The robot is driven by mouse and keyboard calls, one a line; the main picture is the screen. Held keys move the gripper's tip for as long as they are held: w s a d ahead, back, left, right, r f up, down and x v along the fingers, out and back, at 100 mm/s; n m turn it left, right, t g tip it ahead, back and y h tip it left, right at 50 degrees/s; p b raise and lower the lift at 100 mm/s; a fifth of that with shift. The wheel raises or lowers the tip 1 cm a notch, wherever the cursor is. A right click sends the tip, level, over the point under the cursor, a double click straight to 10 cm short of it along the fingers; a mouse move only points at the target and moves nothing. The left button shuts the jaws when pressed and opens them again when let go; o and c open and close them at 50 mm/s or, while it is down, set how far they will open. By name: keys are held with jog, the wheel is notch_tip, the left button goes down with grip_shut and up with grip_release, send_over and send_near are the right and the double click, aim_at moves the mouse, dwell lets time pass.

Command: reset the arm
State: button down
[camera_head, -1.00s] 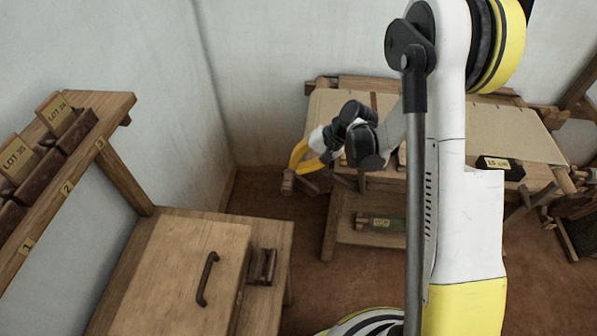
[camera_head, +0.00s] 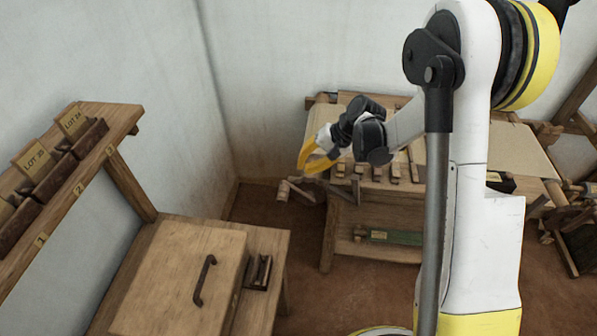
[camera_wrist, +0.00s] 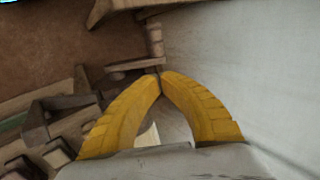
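My arm stands in front of the loom in the head view. My gripper (camera_head: 303,170) is at the loom's left end, above the floor, with its yellow fingers pointing down and left. In the wrist view its two curved fingers (camera_wrist: 160,75) meet at the tips. A small pale patch shows in the gap between them; I cannot tell what it is. No object is seen held at the fingertips. The loom (camera_head: 345,220) is partly hidden behind my arm.
A wooden chest with a dark handle (camera_head: 204,280) stands at lower left, a small slotted wooden block (camera_head: 258,272) beside it. A wall shelf (camera_head: 122,115) holds lot-labelled trays (camera_head: 50,170). A green-and-wood piece (camera_head: 390,236) lies on the loom's lower shelf. Brown floor between is clear.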

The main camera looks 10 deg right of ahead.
jog(key=p+v, duration=0.1)
jog(key=v, duration=0.5)
jog(key=shift+a+r, duration=0.2)
jog(key=shift+r, duration=0.15)
